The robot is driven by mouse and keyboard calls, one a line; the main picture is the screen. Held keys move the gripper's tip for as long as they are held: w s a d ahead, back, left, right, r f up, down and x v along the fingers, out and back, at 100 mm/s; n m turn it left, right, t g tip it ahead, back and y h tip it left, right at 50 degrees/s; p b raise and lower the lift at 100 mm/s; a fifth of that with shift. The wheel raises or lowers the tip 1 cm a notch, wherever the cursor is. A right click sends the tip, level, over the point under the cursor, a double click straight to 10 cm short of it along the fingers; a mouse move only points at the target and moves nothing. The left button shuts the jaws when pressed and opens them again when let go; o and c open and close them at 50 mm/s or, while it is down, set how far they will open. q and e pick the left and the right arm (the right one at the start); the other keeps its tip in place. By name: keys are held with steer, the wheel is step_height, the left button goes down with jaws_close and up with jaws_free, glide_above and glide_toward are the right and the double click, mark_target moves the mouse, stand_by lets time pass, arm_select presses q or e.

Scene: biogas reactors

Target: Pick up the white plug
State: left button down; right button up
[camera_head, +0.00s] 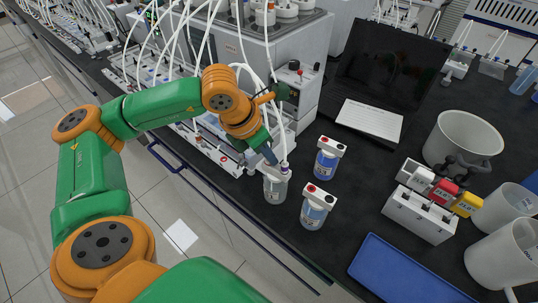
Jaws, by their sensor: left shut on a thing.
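A clear bottle (275,187) stands near the front edge of the dark bench. At its mouth is a small white plug (284,168) with a white tube rising from it. My left gripper (271,157) comes down from the upper left to the bottle's top and is shut on the white plug. The gripper partly hides the plug and the bottle's neck. The plug still appears to be at the bottle's mouth; I cannot tell whether it is seated or lifted. My right gripper is not in view.
Reactor equipment with white tubes (264,60) stands behind.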

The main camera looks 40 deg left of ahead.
arm_select(q)
steer(key=shift+w+r, duration=0.1)
steer(key=shift+r, duration=0.3)
steer(key=shift+r+b, duration=0.6)
steer(key=shift+r, duration=0.2)
steer(key=s+d+r, duration=0.9)
steer(key=s+r, duration=0.1)
steer(key=shift+s+d+r+b, duration=0.2)
steer(key=shift+d+r+b, duration=0.1)
steer(key=shift+d+r, duration=0.05)
steer(key=shift+r+p, duration=1.35)
steer(key=shift+r, duration=0.15)
